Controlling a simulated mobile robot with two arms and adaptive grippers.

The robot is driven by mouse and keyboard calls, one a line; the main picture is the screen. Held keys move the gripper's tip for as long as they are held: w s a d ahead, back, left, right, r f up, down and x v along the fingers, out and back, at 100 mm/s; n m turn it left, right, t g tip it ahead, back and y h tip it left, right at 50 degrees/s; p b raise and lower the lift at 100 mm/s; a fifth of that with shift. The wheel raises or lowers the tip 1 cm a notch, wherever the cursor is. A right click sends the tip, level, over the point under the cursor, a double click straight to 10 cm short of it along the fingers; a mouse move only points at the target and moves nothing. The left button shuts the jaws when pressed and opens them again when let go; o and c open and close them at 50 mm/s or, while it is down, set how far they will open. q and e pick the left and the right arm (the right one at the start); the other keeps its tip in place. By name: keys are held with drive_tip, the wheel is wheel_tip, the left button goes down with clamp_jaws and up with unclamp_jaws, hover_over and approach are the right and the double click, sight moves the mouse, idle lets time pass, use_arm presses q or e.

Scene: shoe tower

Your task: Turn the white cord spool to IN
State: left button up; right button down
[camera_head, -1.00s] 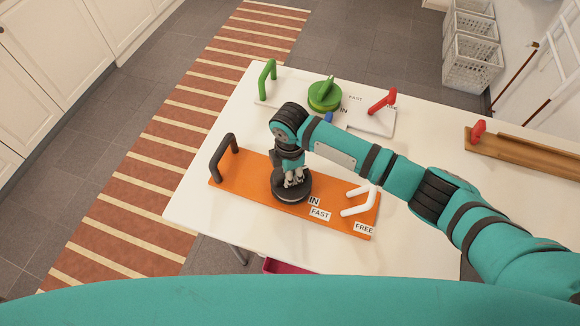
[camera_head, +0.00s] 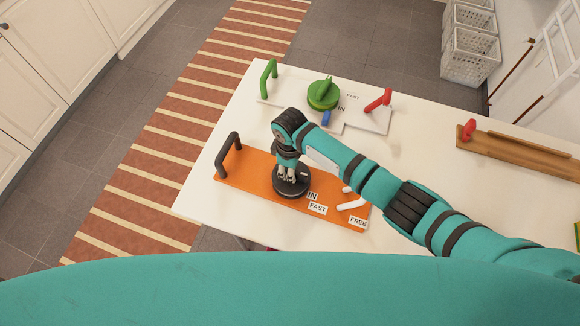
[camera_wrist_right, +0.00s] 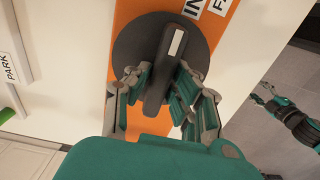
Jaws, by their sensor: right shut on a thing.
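A round black spool (camera_head: 291,190) with a raised bar sits on the orange board (camera_head: 246,176); no white spool shows. In the right wrist view the bar (camera_wrist_right: 163,75) carries a white mark near its upper end, pointing roughly toward the IN label (camera_wrist_right: 195,6). My right gripper (camera_head: 289,174) is over the spool from above. In the wrist view it (camera_wrist_right: 160,88) is shut on the bar, with fingers on both sides. My left gripper (camera_wrist_right: 265,93) seems to show small at the right of the wrist view; its jaws are unclear.
FAST (camera_head: 317,209) and FREE (camera_head: 358,222) labels lie right of the spool, near white hooks (camera_head: 352,203). A black handle (camera_head: 228,155) stands at the board's left end. Behind is a board with a green knob (camera_head: 323,95) and red handle (camera_head: 378,99). A wooden rail (camera_head: 515,155) lies right.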

drive_tip(key=shift+w, duration=0.1)
idle(0.5)
drive_tip(key=c, duration=1.2)
unclamp_jaws()
drive_tip(key=shift+r, duration=0.15)
wheel_tip(320, 180, up, 12)
